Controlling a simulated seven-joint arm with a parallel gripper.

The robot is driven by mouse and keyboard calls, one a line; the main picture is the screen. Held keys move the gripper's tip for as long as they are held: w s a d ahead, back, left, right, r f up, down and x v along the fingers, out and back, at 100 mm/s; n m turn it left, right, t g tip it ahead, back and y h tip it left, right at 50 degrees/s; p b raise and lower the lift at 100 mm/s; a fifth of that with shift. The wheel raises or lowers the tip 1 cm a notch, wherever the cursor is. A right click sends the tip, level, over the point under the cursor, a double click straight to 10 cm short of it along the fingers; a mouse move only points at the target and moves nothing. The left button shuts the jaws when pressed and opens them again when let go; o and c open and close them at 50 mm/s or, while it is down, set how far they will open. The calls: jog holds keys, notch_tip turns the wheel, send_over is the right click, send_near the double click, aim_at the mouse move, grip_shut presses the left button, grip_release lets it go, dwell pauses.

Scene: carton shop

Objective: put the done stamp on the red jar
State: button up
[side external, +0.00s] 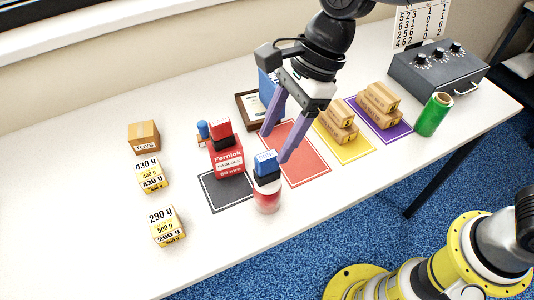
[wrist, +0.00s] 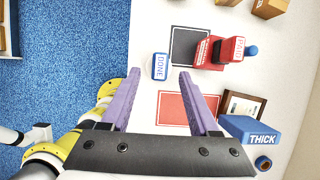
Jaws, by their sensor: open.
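The done stamp (side external: 266,163), blue with a dark base, stands upright on top of the red jar (side external: 267,201) in the side view. The jar stands near the table's front edge, at the right corner of the black mat. My gripper (side external: 272,148) is open and empty. In the wrist view its fingertips (wrist: 160,78) are apart, with the stamp just beyond them and nothing between the fingers.
A red stamp (side external: 220,127) stands on a red Fernlok box (side external: 228,160) left of the jar. A blue THICK box (wrist: 248,128) is behind the red mat (side external: 312,168). Cartons stand on the yellow and purple mats. Several small boxes sit at left; the front left table is clear.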

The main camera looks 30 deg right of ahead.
jog(key=shift+v, duration=1.85)
jog(key=s+d+r+n+t, duration=0.1)
jog(key=d+r+n+t, duration=0.2)
jog(key=d, duration=0.7)
jog(key=s+d+f+n+t+h, duration=0.1)
jog(key=s+d+n+h, duration=0.1)
jog(key=s+d+n, duration=0.5)
jog(key=s+d+f+n+t+h, duration=0.1)
jog(key=s+d+f+n+h, duration=0.1)
jog(key=s+d+n, duration=0.5)
jog(key=d+n, duration=0.1)
jog(key=d, duration=0.5)
jog(key=shift+s+d+t+h, duration=0.2)
jog(key=shift+d+t+h, duration=0.1)
